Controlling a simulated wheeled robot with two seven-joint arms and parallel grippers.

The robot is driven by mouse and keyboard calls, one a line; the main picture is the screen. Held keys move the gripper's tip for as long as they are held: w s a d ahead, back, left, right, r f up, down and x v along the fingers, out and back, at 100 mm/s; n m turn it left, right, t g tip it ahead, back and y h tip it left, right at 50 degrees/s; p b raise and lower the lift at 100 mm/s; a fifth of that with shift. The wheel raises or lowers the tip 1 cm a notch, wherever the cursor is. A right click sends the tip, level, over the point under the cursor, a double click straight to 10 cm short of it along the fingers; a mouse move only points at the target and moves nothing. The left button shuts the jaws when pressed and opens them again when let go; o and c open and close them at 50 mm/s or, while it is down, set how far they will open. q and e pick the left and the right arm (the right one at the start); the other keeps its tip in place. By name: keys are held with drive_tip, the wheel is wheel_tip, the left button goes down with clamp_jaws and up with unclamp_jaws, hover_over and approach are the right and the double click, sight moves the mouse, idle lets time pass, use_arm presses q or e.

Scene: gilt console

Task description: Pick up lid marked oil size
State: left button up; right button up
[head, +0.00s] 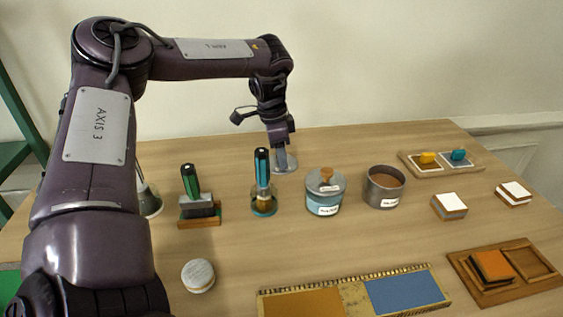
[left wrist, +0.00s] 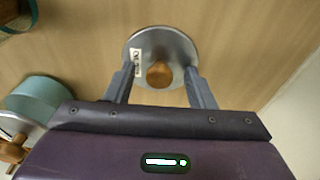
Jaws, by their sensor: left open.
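The lid (left wrist: 180,50) is a round grey metal disc with a wooden knob (left wrist: 159,76) and a white label whose small text looks like "OIL SIZE". It lies flat on the table; in the head view the lid (head: 284,166) is at the back, partly hidden by my gripper. My left gripper (head: 284,152) points down over it. In the left wrist view the open fingers (left wrist: 159,74) stand on either side of the knob, with gaps between. An open grey pot (head: 384,190) with brown contents stands to the right. My right gripper is out of view.
A lidded teal jar (head: 324,203) stands front right of the lid, and a brush in a glass jar (head: 263,201) stands front left. A green-handled brush (head: 190,183) is on a stand. Trays and blocks occupy the right side. Bare table surrounds the lid.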

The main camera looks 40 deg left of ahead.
use_arm(q)
drive_tip(key=shift+c, duration=0.2)
drive_tip(key=c, duration=1)
drive_tip(key=shift+r, duration=0.2)
